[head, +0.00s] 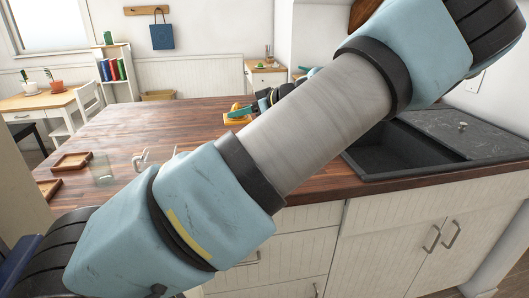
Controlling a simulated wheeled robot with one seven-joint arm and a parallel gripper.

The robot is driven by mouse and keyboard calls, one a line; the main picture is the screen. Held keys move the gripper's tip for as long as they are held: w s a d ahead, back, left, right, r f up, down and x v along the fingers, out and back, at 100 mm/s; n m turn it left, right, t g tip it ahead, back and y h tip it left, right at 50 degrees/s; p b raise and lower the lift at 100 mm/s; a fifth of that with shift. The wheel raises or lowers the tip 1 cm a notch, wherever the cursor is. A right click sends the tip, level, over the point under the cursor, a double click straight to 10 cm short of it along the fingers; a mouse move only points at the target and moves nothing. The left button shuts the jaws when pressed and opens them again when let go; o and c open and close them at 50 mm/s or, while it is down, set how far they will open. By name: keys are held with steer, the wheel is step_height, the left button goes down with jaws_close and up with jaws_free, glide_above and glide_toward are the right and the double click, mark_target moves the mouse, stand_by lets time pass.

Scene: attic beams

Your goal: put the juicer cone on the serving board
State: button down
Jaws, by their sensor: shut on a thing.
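My gripper (256,104) shows small and dark behind my own arm, low over the wooden counter. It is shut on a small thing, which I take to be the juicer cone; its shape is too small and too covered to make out. A small green piece (241,112) shows at the gripper's tip. Just below it is a flat yellow-orange piece (235,121) on the counter. I cannot tell whether that is the serving board, or whether it touches what I hold. My arm hides much of the counter's middle.
On the counter (185,115), a wooden tray (72,161), a clear glass (102,170) and another wooden piece (47,188) stand at the left. A dark sink (400,155) is at the right. The counter's far left part is clear.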

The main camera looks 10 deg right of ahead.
steer(key=f, duration=0.2)
steer(key=f+p, duration=0.1)
steer(key=f, duration=0.1)
steer(key=d+f+p, duration=0.1)
steer(key=shift+w+f, duration=0.1)
steer(key=shift+f, duration=0.3)
step_height(320, 180, down, 4)
steer(key=shift+r+p, duration=0.1)
steer(key=shift+p, duration=0.7)
steer(key=shift+f, duration=0.3)
steer(key=shift+f+b, duration=0.15)
steer(key=shift+b, duration=0.15)
steer(key=shift+c, duration=1.8)
jaws_free()
steer(key=shift+a, duration=0.1)
